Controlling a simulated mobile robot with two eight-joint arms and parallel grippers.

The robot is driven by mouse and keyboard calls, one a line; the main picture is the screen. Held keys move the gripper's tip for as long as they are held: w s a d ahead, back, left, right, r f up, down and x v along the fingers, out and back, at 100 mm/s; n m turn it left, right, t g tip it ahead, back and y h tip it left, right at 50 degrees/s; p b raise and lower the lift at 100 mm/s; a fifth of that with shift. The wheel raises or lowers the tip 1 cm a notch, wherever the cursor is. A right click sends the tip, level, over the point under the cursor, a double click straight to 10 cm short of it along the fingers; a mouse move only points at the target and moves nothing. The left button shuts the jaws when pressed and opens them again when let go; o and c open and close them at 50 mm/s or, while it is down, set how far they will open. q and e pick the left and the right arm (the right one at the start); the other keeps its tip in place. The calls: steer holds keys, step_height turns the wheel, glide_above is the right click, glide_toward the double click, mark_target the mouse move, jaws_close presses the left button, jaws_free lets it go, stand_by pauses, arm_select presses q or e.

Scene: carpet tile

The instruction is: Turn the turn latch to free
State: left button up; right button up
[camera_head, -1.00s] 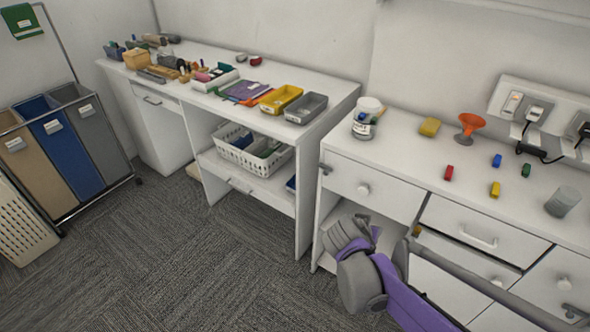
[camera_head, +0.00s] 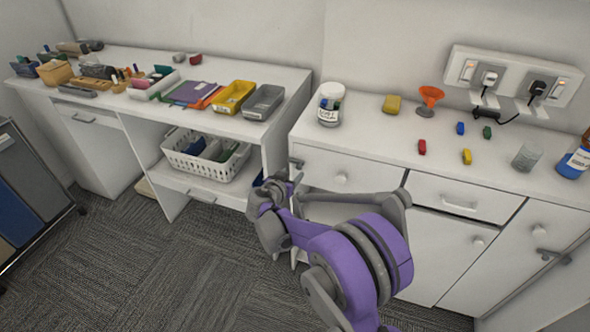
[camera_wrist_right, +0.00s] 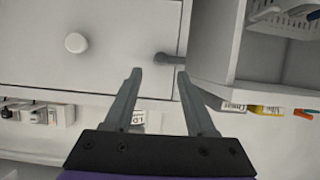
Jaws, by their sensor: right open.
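A small grey turn latch (camera_head: 297,163) is on the upper left front edge of the right-hand white cabinet, beside the drawer with a round knob. In the right wrist view the latch (camera_wrist_right: 168,58) lies across the picture, just beyond the fingertips. My right gripper (camera_wrist_right: 159,74) is open and empty, its fingers pointing at the drawer front. In the head view my right gripper (camera_head: 282,186) is close below the latch, and my purple arm covers part of the cabinet front. Contact with the latch cannot be told. My left gripper is not in view.
The drawer's round knob (camera_wrist_right: 76,43) is left of the fingers in the wrist view. A white basket (camera_head: 205,160) sits on the open shelf to the left. A white jar (camera_head: 329,105) stands on the countertop.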

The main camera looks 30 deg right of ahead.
mark_target(298, 168)
steer(key=x, duration=0.5)
steer(key=shift+w+d+f, duration=0.2)
steer(key=shift+w+d, duration=0.05)
steer(key=shift+w, duration=0.05)
jaws_close()
